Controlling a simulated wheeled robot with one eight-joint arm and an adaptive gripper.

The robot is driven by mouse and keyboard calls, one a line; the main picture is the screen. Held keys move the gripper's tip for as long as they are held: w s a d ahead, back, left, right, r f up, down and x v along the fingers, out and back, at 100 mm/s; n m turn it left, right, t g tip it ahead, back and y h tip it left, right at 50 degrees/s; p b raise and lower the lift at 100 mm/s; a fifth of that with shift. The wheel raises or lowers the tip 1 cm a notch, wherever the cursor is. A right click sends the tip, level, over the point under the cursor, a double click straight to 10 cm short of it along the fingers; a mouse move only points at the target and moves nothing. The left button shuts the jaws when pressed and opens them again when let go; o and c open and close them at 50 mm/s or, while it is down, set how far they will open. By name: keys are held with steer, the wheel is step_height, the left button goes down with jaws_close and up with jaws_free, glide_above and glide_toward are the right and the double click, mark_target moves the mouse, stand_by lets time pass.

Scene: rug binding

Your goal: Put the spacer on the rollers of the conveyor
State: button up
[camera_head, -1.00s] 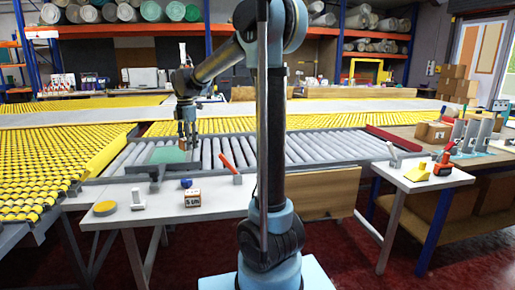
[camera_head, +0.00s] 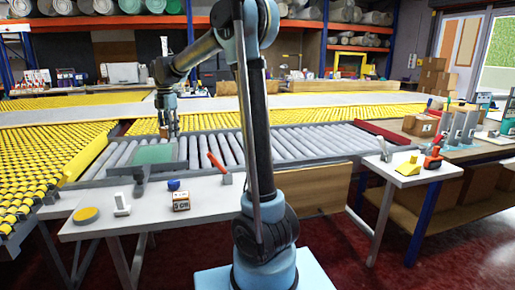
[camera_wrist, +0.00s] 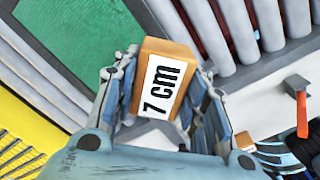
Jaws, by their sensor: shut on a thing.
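The block sits tilted between the two fingers in the wrist view. In the camera_head view my gripper (camera_head: 167,124) hangs over the back left of the grey roller conveyor (camera_head: 300,143), near a green sheet (camera_head: 152,154). The block is too small to make out there. The grey rollers (camera_wrist: 241,28) and the green sheet (camera_wrist: 80,45) lie beneath the gripper in the wrist view.
A similar small block (camera_head: 181,201) labelled "5 cm" stands on the white front table, near a yellow disc (camera_head: 86,214) and a blue item (camera_head: 173,184). A red-handled clamp (camera_head: 217,165) stands at the conveyor's front edge. The rollers right of it look bare.

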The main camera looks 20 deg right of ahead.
steer(key=w+a+r+n, duration=0.1)
steer(key=w+a+n, duration=0.15)
steer(key=w, duration=0.65)
steer(key=w+a+r+n, duration=0.1)
steer(key=w+a+n, duration=0.15)
steer(key=w, duration=0.55)
steer(key=n, duration=0.4)
glide_above(160, 141)
step_height(160, 141, down, 4)
steer(key=shift+w+r, duration=0.1)
steer(key=shift+r, duration=0.1)
steer(key=shift+f, duration=4.95)
steer(key=shift+f, duration=0.1)
steer(key=o, duration=1.1)
steer(key=shift+c, duration=0.2)
step_height(160, 141, up, 12)
